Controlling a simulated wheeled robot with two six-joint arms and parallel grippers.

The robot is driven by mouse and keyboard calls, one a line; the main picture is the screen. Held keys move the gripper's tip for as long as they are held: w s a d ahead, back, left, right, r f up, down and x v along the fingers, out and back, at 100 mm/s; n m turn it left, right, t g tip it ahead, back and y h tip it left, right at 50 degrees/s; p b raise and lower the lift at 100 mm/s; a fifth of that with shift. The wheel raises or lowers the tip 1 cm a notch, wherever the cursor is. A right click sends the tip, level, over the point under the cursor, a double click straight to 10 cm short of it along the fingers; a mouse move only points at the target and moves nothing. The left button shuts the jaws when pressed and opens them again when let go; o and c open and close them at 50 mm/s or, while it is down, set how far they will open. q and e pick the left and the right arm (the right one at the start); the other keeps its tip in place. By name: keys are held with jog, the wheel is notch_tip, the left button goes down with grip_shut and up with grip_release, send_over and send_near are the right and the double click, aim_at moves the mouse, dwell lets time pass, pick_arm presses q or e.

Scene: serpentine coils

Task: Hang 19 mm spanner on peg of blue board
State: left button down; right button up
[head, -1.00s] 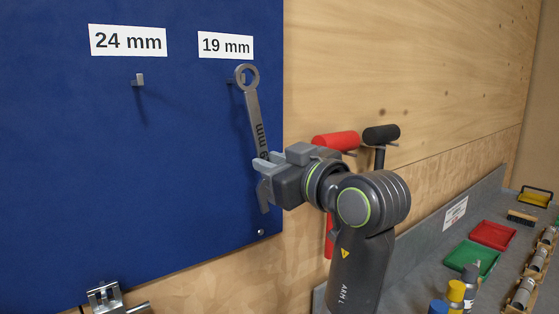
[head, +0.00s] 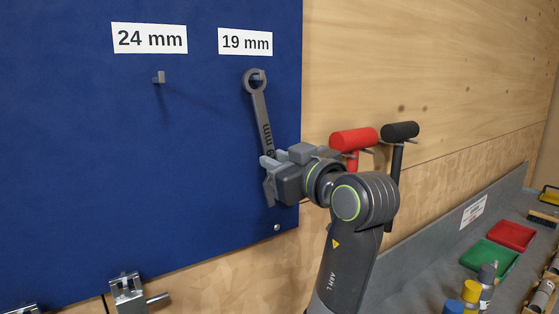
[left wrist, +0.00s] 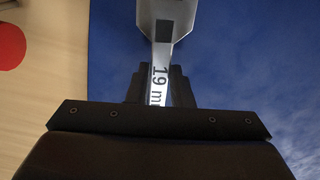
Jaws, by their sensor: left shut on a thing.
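The grey 19 mm spanner (head: 259,108) hangs almost upright in front of the blue board (head: 200,170), ring end up. Its ring surrounds the 19 mm peg (head: 259,76) in the head view, under the "19 mm" label (head: 245,42); I cannot tell how far the peg reaches through it. My left gripper (head: 268,163) is shut on the lower part of the spanner's handle. The left wrist view shows the spanner (left wrist: 166,20) between the fingers (left wrist: 160,88), with its "19 m" marking readable. My right gripper is not in view.
An empty peg (head: 159,77) sits under the "24 mm" label (head: 150,38). Red (head: 354,138) and black (head: 400,130) handled tools hang on the wooden wall to the right. A metal latch (head: 128,290) is below the board. Trays and cans stand on the bench at right.

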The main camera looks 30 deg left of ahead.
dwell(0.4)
pick_arm(q)
jog(key=c, duration=1.2)
grip_release()
